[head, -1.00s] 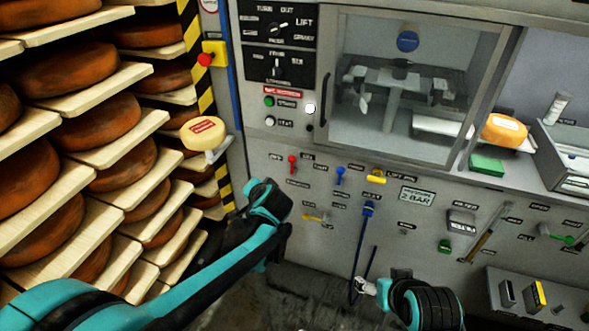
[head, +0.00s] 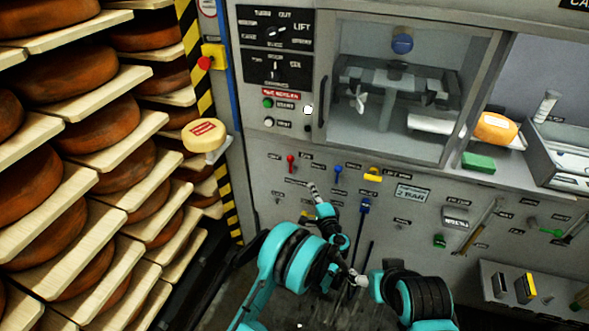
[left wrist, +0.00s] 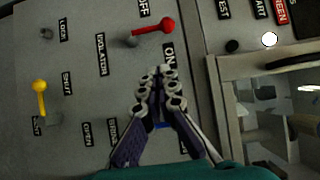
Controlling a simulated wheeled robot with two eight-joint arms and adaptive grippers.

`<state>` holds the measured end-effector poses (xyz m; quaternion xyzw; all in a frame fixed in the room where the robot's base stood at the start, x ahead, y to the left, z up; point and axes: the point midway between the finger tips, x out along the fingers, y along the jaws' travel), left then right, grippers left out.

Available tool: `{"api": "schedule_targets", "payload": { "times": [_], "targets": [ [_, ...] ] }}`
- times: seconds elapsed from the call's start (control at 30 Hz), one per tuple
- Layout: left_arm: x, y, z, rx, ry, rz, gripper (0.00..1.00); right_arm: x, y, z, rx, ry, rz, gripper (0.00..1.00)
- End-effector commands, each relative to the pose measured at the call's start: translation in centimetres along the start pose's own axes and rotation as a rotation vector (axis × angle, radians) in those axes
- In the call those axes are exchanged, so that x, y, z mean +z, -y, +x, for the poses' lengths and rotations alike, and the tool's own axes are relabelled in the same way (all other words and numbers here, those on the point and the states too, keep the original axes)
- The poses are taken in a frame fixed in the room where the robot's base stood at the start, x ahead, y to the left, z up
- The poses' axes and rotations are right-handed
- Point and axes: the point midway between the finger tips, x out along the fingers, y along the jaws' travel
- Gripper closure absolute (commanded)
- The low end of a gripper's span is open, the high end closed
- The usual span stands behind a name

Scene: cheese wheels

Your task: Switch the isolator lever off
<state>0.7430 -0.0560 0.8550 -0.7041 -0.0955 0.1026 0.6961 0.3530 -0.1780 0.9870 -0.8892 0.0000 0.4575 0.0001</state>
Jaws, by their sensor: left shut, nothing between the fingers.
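My left gripper (head: 312,187) is shut and empty, just below and right of the red lever in the head view. In the left wrist view its closed fingertips (left wrist: 158,76) are below the knob, apart from it in the picture. My right gripper (head: 357,279) is low in front of the panel; its fingers are too small to read.
A blue lever (head: 338,174) and a yellow handle (head: 373,175) are right of the red lever. Another yellow lever (left wrist: 40,90) shows in the left wrist view. A glazed cabinet (head: 395,90) is above. Cheese shelves (head: 90,155) fill the left side.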

Motion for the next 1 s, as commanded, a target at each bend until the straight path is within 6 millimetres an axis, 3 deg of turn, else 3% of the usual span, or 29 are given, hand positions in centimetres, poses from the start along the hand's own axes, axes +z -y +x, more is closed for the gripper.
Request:
{"api": "schedule_targets", "payload": {
  "times": [0.53,0.67,1.0],
  "targets": [
    [-0.3,-0.5,0.5,-0.012,-0.005,0.011,1.0,0.1,0.0,0.1,0.0,0.0,0.0,0.24],
    [-0.3,-0.5,2.2,-0.012,-0.004,0.01,1.0,0.4,0.0,0.6,0.0,0.0,0.0,0.24],
    [-0.3,-0.6,9.5,-0.011,-0.003,0.01,1.0,1.7,0.0,2.3,0.0,0.0,0.0,0.24]
  ]
}}
